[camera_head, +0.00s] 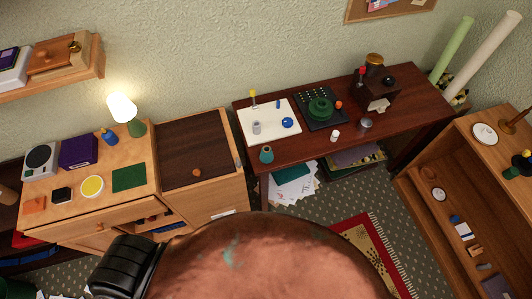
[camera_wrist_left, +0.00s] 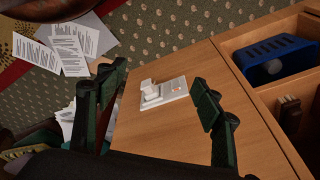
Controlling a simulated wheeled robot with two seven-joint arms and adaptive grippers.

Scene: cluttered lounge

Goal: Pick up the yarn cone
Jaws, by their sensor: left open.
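A small teal tapered object (camera_head: 266,154) stands at the front left edge of the dark red table; it may be the yarn cone, but it is too small to be sure. No clear yarn cone shows in the left wrist view. My left gripper (camera_wrist_left: 157,103) is open and empty in that view, its dark green fingers spread on either side of a white fitting (camera_wrist_left: 165,92) on a wooden panel (camera_wrist_left: 155,135). I cannot tell whether the fingers touch the panel. The gripper's fingers do not show in the head view. My right gripper is in neither view.
The dark red table (camera_head: 300,152) holds a white board (camera_head: 272,133), a dark tray and a black box. A wooden cabinet (camera_head: 212,190) and lamp (camera_head: 123,107) stand left. A large brown rounded surface (camera_head: 270,265) fills the bottom. The wrist view shows a blue basket (camera_wrist_left: 285,58) and papers (camera_wrist_left: 65,50).

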